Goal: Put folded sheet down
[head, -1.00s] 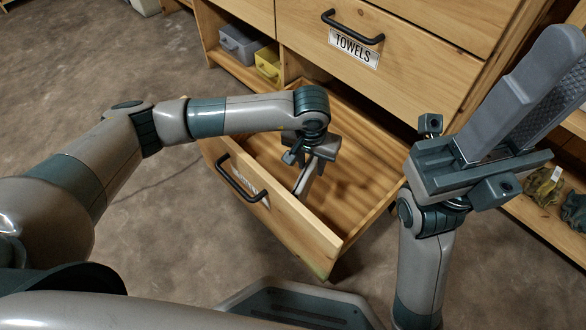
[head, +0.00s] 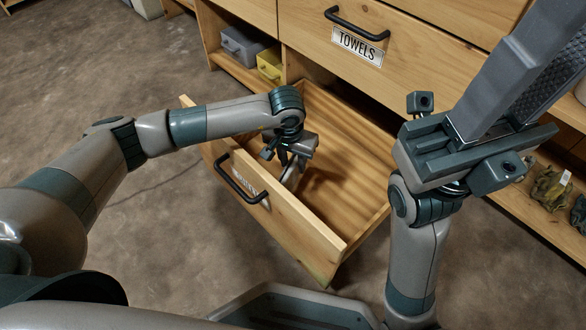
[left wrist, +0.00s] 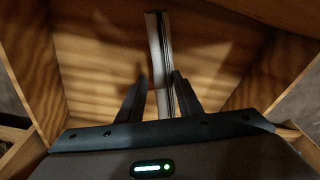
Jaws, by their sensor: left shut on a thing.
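My left gripper (head: 290,158) is inside the open drawer (head: 290,222), pointing down. It is shut on the folded sheet (head: 292,178), a pale, thin piece mostly hidden by the gripper and the drawer front. In the left wrist view the folded sheet (left wrist: 157,60) shows as a narrow upright strip, light with a dark line, between the two dark fingers (left wrist: 160,95). Wooden drawer floor shows around it; I cannot tell whether the sheet touches it. My right gripper (head: 530,75) is raised at the right with its fingers up; no held object shows, and its finger gap is unclear.
The open drawer has a dark handle (head: 237,180) and a partly hidden label. A grey bin (head: 243,46) and a yellow bin (head: 270,66) sit in a cubby at left. The drawer's right part is bare.

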